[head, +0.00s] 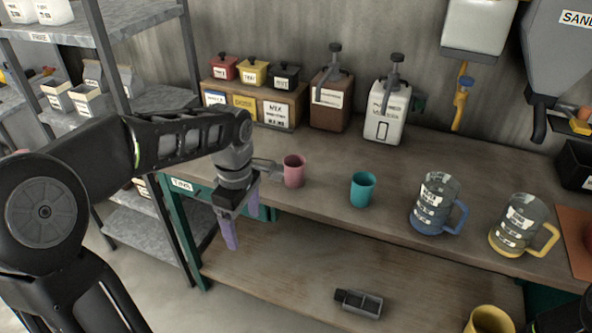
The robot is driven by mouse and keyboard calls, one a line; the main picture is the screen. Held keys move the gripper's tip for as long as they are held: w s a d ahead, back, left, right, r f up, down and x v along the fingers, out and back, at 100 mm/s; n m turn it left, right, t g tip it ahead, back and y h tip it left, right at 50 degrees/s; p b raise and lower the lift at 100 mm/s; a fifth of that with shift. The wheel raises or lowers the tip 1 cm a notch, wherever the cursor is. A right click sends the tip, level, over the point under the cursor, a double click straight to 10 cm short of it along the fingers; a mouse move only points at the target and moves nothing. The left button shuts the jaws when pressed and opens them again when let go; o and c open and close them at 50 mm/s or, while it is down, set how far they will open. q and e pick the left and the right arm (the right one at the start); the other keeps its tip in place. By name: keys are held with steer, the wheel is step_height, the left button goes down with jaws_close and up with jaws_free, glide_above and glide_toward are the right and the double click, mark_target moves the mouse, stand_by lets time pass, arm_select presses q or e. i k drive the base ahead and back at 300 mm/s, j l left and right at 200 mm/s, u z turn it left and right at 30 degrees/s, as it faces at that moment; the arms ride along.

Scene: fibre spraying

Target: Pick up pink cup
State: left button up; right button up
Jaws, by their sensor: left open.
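The pink cup (294,171) stands upright on the wooden workbench (330,200), near its left end. My left gripper (242,228) is open and empty, with purple fingers pointing down. In the picture it is to the left of and below the pink cup, in front of the bench edge, and apart from the cup. The pink cup shows almost whole, with part of my wrist close to its left side. My right gripper does not show.
A teal cup (362,189) stands right of the pink cup. A blue-handled jug (435,204) and a yellow-handled jug (520,225) stand further right. Pump dispensers (389,112) and small boxes are behind. A lower shelf (290,275) holds a dark device (358,302).

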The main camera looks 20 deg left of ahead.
mark_target(294, 165)
steer(key=i, duration=0.95)
